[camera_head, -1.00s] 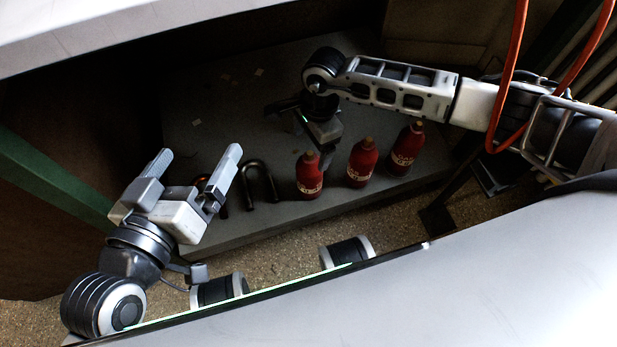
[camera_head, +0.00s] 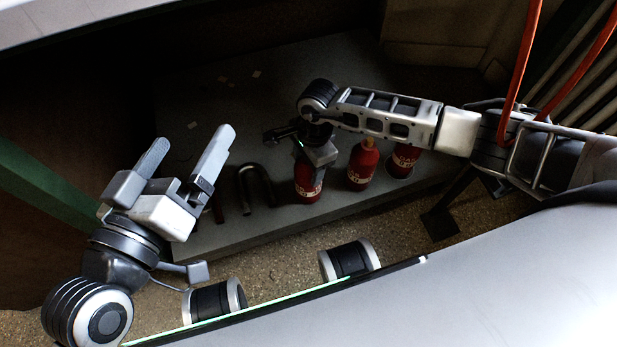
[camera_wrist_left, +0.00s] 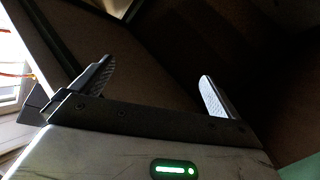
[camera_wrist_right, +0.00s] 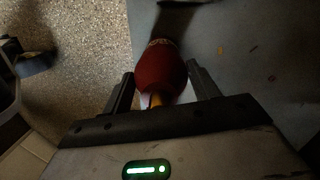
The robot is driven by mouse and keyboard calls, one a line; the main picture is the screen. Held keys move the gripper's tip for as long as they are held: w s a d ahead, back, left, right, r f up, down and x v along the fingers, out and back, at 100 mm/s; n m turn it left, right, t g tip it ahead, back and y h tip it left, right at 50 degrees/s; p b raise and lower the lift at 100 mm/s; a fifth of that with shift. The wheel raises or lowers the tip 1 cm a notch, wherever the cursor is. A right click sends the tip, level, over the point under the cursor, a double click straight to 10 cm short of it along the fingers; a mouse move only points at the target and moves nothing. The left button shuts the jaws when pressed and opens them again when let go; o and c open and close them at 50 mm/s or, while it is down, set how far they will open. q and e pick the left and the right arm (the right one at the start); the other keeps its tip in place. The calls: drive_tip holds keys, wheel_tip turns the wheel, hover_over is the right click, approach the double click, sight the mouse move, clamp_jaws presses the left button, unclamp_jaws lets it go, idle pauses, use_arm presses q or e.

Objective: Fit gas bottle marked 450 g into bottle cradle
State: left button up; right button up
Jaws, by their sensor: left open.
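Three red gas bottles with brass-coloured necks stand in a row on a grey low platform (camera_head: 215,110): left bottle (camera_head: 306,190), middle bottle (camera_head: 362,166) and right bottle (camera_head: 402,160). Their pale labels are too small to read, so I cannot tell which is marked 450 g. My right gripper (camera_head: 318,158) is over the left bottle; in the right wrist view its fingers lie on both sides of the red bottle (camera_wrist_right: 160,72), and I cannot tell if they press on it. My left gripper (camera_head: 190,142) is open and empty. I cannot identify the bottle cradle.
A dark U-shaped piece (camera_head: 256,178) lies left of the bottles. Two dark rollers with pale ends, a left one (camera_head: 212,302) and a right one (camera_head: 349,260), are below the platform. An orange hose (camera_head: 517,75) hangs at right. The platform's back is mostly clear.

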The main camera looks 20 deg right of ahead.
drive_tip(key=c, duration=1)
drive_tip(key=shift+w+r, duration=0.1)
clamp_jaws()
